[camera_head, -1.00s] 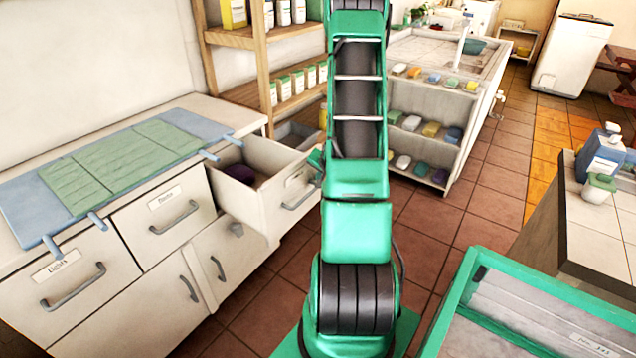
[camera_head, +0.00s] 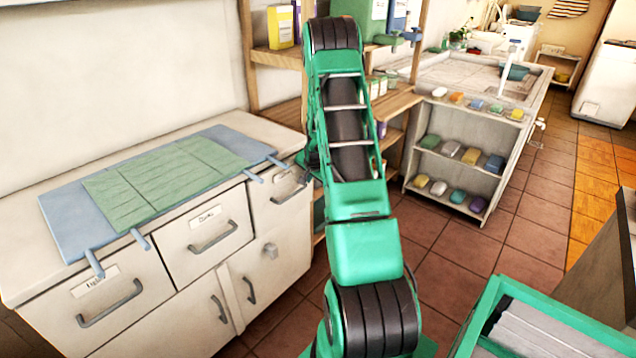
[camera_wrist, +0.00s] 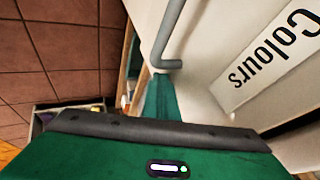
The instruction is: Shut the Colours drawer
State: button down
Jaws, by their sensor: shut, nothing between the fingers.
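The Colours drawer (camera_head: 262,209) is the rightmost top drawer of the white cabinet. Its front looks flush, or nearly flush, with the drawers beside it, and no open interior shows in the head view. In the wrist view, the drawer front (camera_wrist: 212,60) carries an upside-down "Colours" label (camera_wrist: 270,62) and a grey bar handle (camera_wrist: 172,35). A dark gap shows along one edge of the front. My gripper (camera_wrist: 160,100) is shut and empty, close to the drawer front beside the handle. Whether it touches the front is unclear. In the head view, my arm mostly hides the gripper.
The Lights drawer (camera_head: 108,300) and another labelled drawer (camera_head: 205,235) are closed. A blue and green mat (camera_head: 165,185) lies on the cabinet top, with its ties hanging over the front edge. A shelf with coloured soaps (camera_head: 455,150) stands to the right, beyond tiled floor (camera_head: 505,235).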

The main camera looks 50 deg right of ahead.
jog(key=shift+w+a+r, duration=0.1)
jog(key=shift+w+r, duration=0.1)
jog(key=shift+w, duration=1.15)
jog(key=shift+s, duration=0.1)
jog(key=s+a+r, duration=0.3)
jog(key=s+r, duration=0.4)
jog(key=s, duration=0.2)
jog(key=shift+s+a+r, duration=0.2)
jog(key=shift+a+r, duration=0.1)
